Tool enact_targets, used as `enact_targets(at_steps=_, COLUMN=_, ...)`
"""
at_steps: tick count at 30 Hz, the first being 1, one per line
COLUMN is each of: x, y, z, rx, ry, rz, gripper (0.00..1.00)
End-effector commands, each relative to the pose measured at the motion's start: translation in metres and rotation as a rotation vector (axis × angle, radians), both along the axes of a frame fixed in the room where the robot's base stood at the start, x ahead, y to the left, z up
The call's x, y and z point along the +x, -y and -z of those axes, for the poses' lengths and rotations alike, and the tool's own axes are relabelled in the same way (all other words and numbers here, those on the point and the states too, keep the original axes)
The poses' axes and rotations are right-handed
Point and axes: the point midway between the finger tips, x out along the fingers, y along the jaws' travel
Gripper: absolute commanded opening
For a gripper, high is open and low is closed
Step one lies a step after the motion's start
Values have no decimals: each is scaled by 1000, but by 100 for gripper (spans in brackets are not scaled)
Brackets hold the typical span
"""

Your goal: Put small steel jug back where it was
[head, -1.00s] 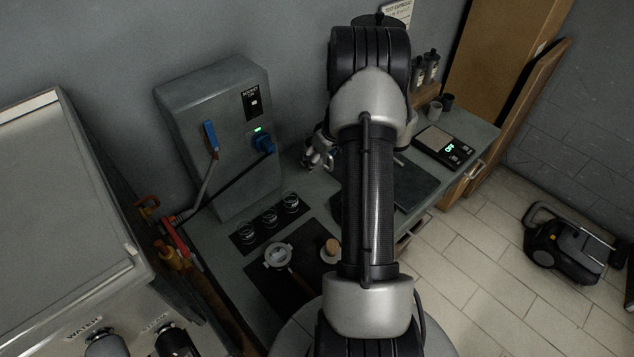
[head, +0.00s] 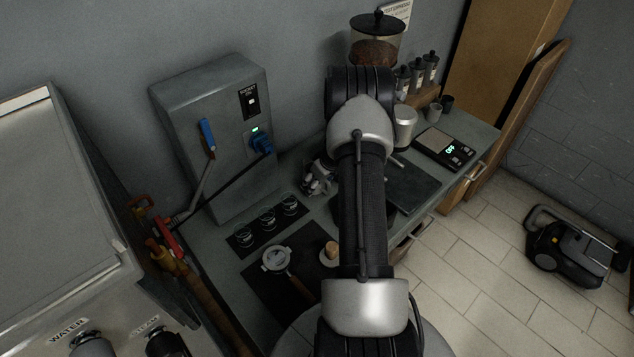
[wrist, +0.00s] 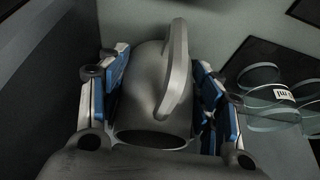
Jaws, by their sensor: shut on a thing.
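The small steel jug (wrist: 150,95) is a plain grey vessel with a broad curved handle (wrist: 175,70). It fills the space between the fingers in the wrist view, its dark round opening toward the camera. My gripper (wrist: 158,98) is shut on the jug's body, with one blue-and-white finger on each side. In the head view, my gripper (head: 318,180) is over the counter, right of the grey wall box and behind the row of small glasses. The jug cannot be made out clearly there, and my arm hides part of the counter.
Small glasses (head: 267,218) stand on a dark mat, also close at right in the wrist view (wrist: 270,100). A portafilter (head: 277,260) and tamper (head: 330,252) lie in front. A grinder (head: 376,45), silver container (head: 404,125) and scale (head: 445,148) stand farther back.

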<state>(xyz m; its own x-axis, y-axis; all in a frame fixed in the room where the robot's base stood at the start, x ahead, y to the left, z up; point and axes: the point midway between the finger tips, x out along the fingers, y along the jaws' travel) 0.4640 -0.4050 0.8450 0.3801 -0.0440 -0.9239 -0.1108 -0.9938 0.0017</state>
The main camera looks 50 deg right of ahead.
Motion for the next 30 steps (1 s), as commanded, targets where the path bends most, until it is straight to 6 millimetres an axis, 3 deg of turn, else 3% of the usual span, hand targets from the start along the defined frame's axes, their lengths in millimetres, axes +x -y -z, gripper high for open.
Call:
enact_targets(at_steps=5, x=0, y=0, z=4, rx=0, ry=0, rz=0, gripper=26)
enact_targets(at_steps=6, x=0, y=0, z=3, rx=1, ry=-1, rz=1, gripper=62)
enact_targets(at_steps=14, x=0, y=0, z=2, rx=1, ry=0, rz=0, gripper=79)
enact_targets(at_steps=26, x=0, y=0, z=0, rx=1, ry=-1, rz=0, gripper=79)
enact_targets(at_steps=30, x=-5, y=0, z=-15, rx=-1, ry=1, rz=0, gripper=79)
